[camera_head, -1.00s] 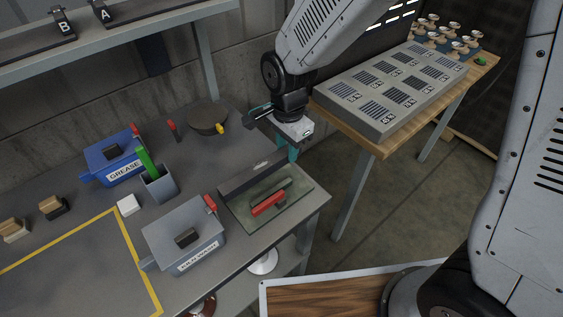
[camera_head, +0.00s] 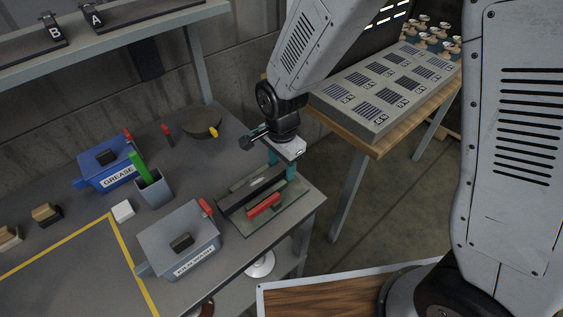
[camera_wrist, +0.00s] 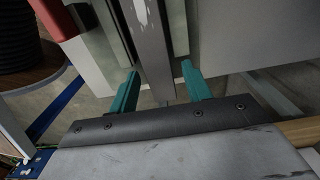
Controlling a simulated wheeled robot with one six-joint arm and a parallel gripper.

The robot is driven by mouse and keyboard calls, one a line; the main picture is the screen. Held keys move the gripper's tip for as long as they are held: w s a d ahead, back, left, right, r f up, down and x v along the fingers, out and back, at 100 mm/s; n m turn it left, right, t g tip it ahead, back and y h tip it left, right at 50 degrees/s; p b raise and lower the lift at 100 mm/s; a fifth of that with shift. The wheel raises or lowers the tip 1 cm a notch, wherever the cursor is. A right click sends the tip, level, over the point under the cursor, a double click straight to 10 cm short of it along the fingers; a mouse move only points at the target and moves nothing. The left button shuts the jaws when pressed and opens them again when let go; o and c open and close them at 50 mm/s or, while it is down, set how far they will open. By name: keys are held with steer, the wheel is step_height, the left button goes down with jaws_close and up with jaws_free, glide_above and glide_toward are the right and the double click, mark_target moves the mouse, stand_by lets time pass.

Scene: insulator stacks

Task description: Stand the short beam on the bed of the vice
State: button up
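The short beam (camera_head: 239,197) is a dark bar with a pale mark, lying level along the vice in the head view. It appears to rest on the bed; its underside is hidden. The vice (camera_head: 280,218) has a greenish plate and a red block (camera_head: 264,205) in front of the beam. My gripper (camera_head: 282,168) is over the beam's right end, its teal fingers apart on either side. In the wrist view the beam (camera_wrist: 152,45) runs between the fingers of my gripper (camera_wrist: 160,80), with a visible gap at the right finger.
A grey lidded box (camera_head: 180,240) stands left of the vice, with a blue grease box (camera_head: 106,166) and a grey cup (camera_head: 153,188) farther back. A dark round dish (camera_head: 202,122) is behind. A wooden table with a grey panel (camera_head: 385,90) stands at right.

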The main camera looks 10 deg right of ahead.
steer(key=shift+r, duration=0.1)
step_height(320, 180, up, 12)
stand_by(0.5)
steer(key=s+d+r+n, duration=0.5)
steer(key=s+d+r, duration=0.2)
steer(key=d+r, duration=0.45)
steer(key=s+d+r+n+t, duration=0.1)
steer(key=s+d+n, duration=0.5)
steer(key=s+d, duration=0.3)
steer(key=shift+s+d, duration=0.15)
steer(key=shift+s, duration=1.6)
steer(key=shift+c, duration=0.3)
